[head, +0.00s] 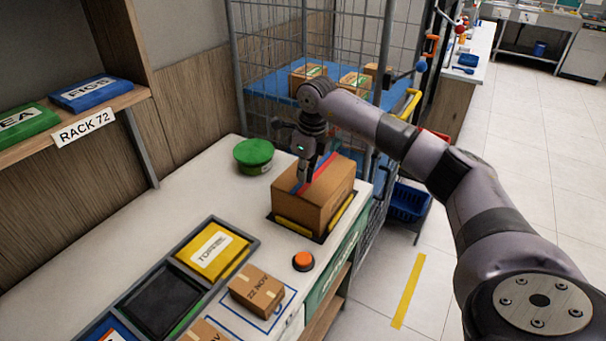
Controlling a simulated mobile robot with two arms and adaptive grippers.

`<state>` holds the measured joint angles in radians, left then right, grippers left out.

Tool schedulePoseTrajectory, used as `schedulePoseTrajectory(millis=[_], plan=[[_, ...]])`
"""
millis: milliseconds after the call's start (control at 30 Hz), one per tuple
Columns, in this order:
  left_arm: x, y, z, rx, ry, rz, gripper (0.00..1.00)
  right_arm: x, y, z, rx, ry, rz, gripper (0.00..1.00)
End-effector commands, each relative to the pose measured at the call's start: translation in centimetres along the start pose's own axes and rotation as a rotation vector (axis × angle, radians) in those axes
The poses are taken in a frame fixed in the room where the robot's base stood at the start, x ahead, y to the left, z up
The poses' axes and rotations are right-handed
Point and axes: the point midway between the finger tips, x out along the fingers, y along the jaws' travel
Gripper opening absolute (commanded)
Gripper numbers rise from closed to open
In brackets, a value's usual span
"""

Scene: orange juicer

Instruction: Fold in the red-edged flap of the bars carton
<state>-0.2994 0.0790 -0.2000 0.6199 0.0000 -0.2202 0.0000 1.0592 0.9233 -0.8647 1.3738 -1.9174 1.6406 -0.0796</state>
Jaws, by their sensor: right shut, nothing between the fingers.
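The brown bars carton (312,208) stands on the worktop in a dark-edged place with yellow strips. A red edge (324,166) runs across the middle of its top, with a bit of blue edge beside the fingers. The flap with the red edge looks low, near the carton's top; I cannot tell if it lies fully flat. My right gripper (304,180) points down at the top of the carton, by the red edge. It is shut and empty, and its fingers hide part of the flaps. Whether the fingertips touch the carton is unclear. My left gripper is out of view.
A green round tub (254,154) stands left of the carton. An orange button (303,261), a small carton (257,290) and a tray with a yellow pack (212,250) are in front. A wire cage cart (238,90) stands behind.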

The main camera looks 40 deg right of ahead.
Motion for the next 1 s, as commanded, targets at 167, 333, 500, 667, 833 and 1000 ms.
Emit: schedulePoseTrajectory(millis=[167, 333, 500, 667, 833, 1000], plan=[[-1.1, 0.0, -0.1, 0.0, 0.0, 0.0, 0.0, 1.7, 0.0, 0.0, 0.002, 0.001, 0.001, 0.0], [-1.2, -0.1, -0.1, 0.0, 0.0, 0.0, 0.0, 2.4, 0.0, 0.0, 0.001, -0.001, 0.0, 0.0], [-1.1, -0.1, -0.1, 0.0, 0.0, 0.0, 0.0, 2.4, 0.0, 0.0, 0.001, -0.001, 0.0, 0.0], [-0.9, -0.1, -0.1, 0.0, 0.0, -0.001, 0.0, 2.6, 0.0, 0.0, 0.001, -0.001, 0.0, 0.0], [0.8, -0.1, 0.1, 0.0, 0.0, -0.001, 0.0, 4.2, 0.0, 0.1, 0.001, -0.002, 0.001, 0.0], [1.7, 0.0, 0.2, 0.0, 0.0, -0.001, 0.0, 4.9, 0.1, 0.2, 0.001, 0.001, 0.002, 0.0]])
